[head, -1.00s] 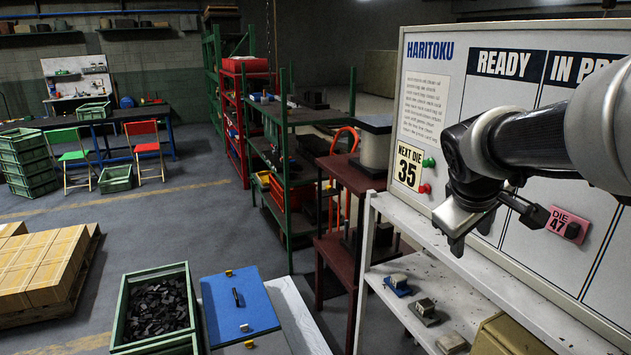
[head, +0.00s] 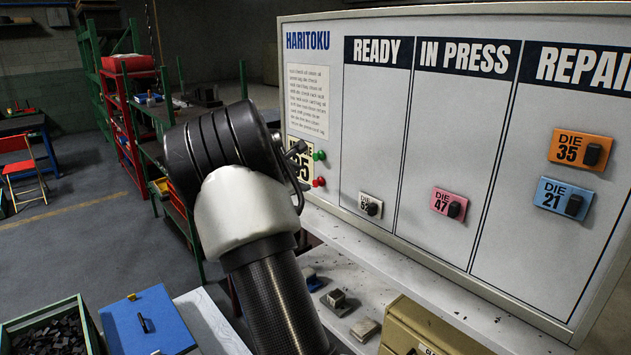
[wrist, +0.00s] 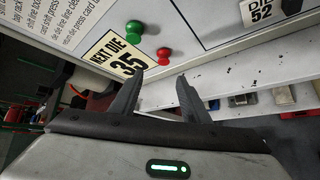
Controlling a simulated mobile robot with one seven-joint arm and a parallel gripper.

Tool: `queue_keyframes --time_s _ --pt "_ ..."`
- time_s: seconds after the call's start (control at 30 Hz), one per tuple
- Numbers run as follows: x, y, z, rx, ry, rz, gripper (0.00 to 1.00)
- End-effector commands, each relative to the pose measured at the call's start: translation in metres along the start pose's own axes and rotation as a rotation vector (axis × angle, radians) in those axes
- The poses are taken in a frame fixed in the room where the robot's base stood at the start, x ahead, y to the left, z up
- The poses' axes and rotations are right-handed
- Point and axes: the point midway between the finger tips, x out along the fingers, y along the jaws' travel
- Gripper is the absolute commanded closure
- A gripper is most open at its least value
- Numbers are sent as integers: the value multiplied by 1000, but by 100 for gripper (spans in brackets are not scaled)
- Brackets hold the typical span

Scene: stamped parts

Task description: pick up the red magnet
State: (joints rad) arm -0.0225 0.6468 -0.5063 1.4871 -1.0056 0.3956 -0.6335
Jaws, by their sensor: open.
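The red magnet (head: 319,181) is a small round knob on the whiteboard, low at its left edge, just right of the "NEXT DIE 35" card. A green magnet (head: 319,155) sits right above it. In the wrist view the red magnet (wrist: 163,56) shows beyond the fingers, between their tips, with the green magnet (wrist: 135,28) up and left of it. My gripper (wrist: 160,78) is open and empty, apart from the red magnet.
The whiteboard (head: 375,120) carries die tags: 52 (head: 370,206), 47 (head: 448,204), 35 (head: 580,149) and 21 (head: 564,198). A white shelf ledge (head: 450,275) runs below it, with small blocks (head: 337,299) on a lower shelf. A green rack (head: 160,130) stands left.

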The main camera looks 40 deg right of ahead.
Motion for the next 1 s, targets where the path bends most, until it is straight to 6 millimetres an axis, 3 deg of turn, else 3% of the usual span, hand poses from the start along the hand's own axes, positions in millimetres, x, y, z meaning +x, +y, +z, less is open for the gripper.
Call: queue_keyframes --time_s 0.2,0.47,0.7,1.0 --pt "39 0 2 1 -2 -3 57" --pt "58 -2 2 2 -1 -2 57" --pt "92 -8 8 3 -1 -2 57" --pt "102 -8 6 3 0 0 57"
